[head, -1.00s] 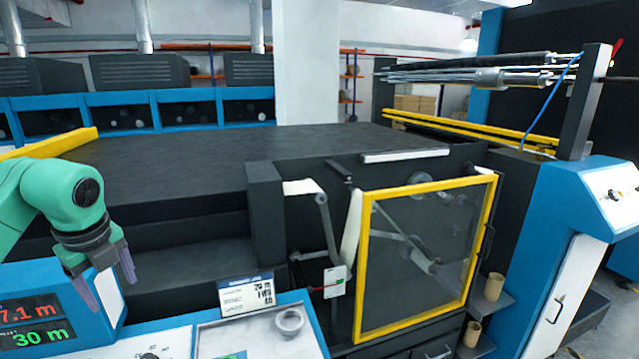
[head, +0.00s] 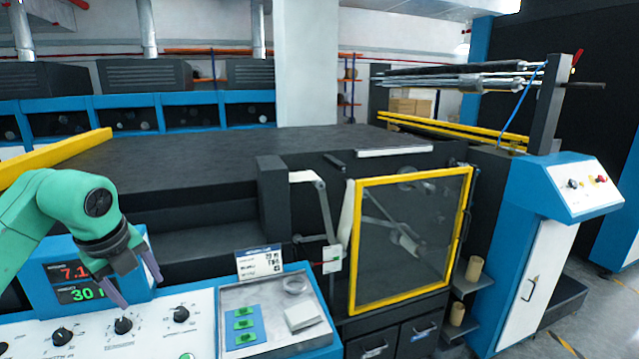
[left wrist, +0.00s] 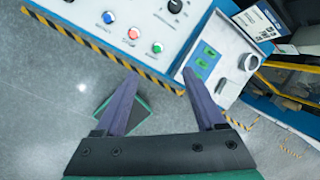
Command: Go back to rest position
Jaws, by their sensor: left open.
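My left gripper (head: 133,283) is above the control panel (head: 183,345) at the lower left of the head view. Its fingers point down and are apart, with nothing between them. In the left wrist view the open fingers (left wrist: 158,92) hang over the grey floor and the panel's striped edge. My right gripper is not in view.
A tray (head: 233,294) right of the panel holds green pieces (head: 243,324), a roll of tape (head: 295,285) and a white block (head: 303,316). A digital display (head: 75,281) stands behind my left gripper. The yellow-framed door (head: 353,250) of the machine appears shut.

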